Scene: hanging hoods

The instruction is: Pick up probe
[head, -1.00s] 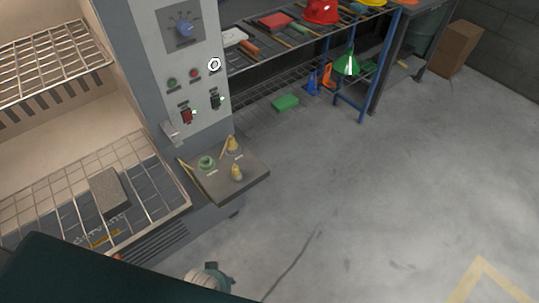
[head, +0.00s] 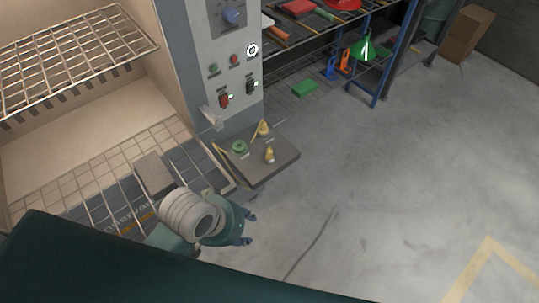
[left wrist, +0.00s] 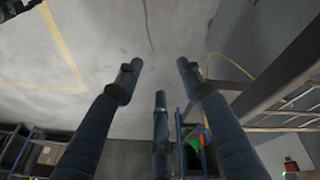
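A small grey shelf (head: 284,167) juts from the front of the cabinet's control column in the head view. On it stand two small yellow pieces, one at the back (head: 263,128) and one nearer the front (head: 270,155), and a green ring-like piece (head: 239,147). A thin yellow stick (head: 221,151) leans at its left edge. I cannot tell for sure which is the probe. My left gripper (head: 249,229) is below and in front of the shelf, apart from it. In the left wrist view its fingers (left wrist: 160,72) are spread and empty. My right gripper is not in view.
The open cabinet has wire racks (head: 75,45), with a grey block (head: 154,174) on the lower one. The control panel (head: 232,66) has a dial and switches. A blue-framed rack (head: 389,65) with tools stands behind. The grey floor (head: 400,180) at right is clear.

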